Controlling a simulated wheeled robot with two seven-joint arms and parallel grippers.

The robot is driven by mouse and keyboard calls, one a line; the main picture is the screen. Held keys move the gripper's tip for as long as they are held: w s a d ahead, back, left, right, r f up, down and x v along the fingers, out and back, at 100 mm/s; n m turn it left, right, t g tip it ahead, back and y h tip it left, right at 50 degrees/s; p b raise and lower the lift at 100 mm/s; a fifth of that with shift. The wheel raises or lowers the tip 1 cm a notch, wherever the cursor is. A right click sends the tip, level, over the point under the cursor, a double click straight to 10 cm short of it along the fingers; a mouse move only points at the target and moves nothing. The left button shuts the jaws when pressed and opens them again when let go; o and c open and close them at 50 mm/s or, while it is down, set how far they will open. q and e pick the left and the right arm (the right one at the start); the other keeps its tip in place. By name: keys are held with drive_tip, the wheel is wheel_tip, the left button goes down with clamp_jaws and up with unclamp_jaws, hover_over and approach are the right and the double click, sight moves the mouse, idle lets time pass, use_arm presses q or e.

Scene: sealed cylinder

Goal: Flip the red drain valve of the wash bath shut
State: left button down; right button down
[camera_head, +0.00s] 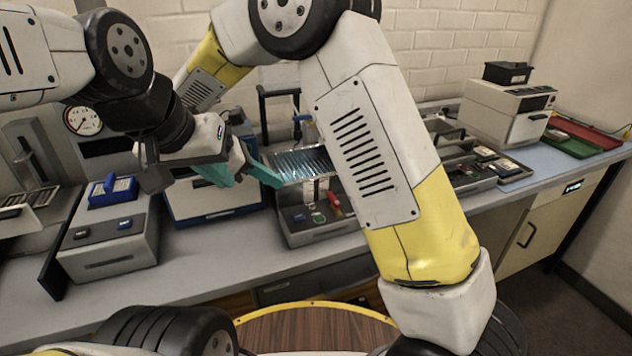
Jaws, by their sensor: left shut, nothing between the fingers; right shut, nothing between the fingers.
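The wash bath (290,235) is a grey box with a bluish, lit, ribbed top, standing mid-counter. Its red drain valve (334,204) is a small handle at the right of its front panel, slanting slightly from upright. My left gripper (214,173) is shut and empty, with teal fingertips in front of the blue-fronted unit. My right gripper (268,178) is shut and empty, its teal tip over the bath's left edge, up and left of the valve and apart from it. The wrists overlap, hiding part of my right one.
A blue-fronted unit (213,204) and a grey device with a blue top piece (112,190) stand left of the bath. My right arm covers the area right of it. Farther right are a grey rack unit (468,183), a boxy instrument (500,110) and red and green trays (570,145).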

sight(327, 196)
drive_tip(key=x, duration=0.9)
drive_tip(key=shift+d, duration=0.2)
drive_tip(key=d, duration=0.2)
drive_tip(key=w+d, duration=0.1)
drive_tip(key=shift+w+d+f, duration=0.1)
drive_tip(key=shift+f, duration=0.2)
drive_tip(key=shift+w+d, duration=0.2)
drive_tip(key=shift+d, duration=0.3)
drive_tip(key=shift+w+d, duration=0.15)
drive_tip(key=shift+w, duration=0.2)
drive_tip(key=shift+s, duration=0.1)
